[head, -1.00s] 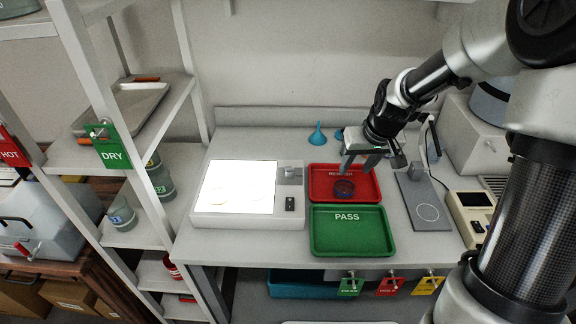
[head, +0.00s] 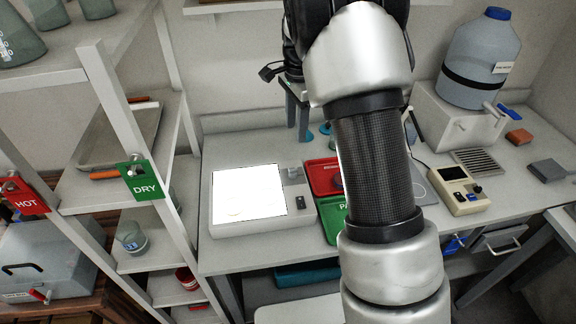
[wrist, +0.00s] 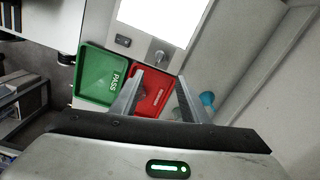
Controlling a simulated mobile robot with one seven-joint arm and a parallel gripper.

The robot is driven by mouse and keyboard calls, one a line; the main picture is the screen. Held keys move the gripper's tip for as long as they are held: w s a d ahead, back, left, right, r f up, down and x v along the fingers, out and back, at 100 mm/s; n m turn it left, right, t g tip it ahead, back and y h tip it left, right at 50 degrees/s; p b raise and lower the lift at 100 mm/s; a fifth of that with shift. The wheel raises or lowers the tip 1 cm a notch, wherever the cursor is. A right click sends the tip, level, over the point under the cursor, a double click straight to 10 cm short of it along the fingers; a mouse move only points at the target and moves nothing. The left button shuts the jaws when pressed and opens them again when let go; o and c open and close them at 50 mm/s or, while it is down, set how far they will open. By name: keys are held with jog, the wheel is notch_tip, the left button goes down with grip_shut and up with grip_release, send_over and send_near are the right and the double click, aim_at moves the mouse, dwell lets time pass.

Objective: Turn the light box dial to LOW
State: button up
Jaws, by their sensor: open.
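The light box (head: 220,224) stands on the bench with its top panel (head: 250,190) glowing white. Its grey dial (head: 293,174) is at the panel's right rear corner, with a small dark switch (head: 300,203) in front of it. In the wrist view the dial (wrist: 158,58) shows ahead of my fingers, beside the lit panel (wrist: 165,18). Its setting cannot be read. My gripper (head: 297,130) is open and empty, raised behind the dial and apart from it. In the wrist view its two fingers (wrist: 160,90) point toward the trays and light box.
A red tray (head: 322,172) and a green PASS tray (head: 332,212) sit right of the light box, partly hidden by my arm. Blue funnels (wrist: 207,99) stand behind. A shelf rack (head: 110,100) rises at left. A small instrument (head: 455,190) is at right.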

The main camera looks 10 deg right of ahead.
aim_at(294, 168)
jog(key=f, duration=1.1)
jog(key=f+p, duration=0.1)
jog(key=f, duration=0.4)
jog(key=shift+w+f, duration=0.4)
grip_shut()
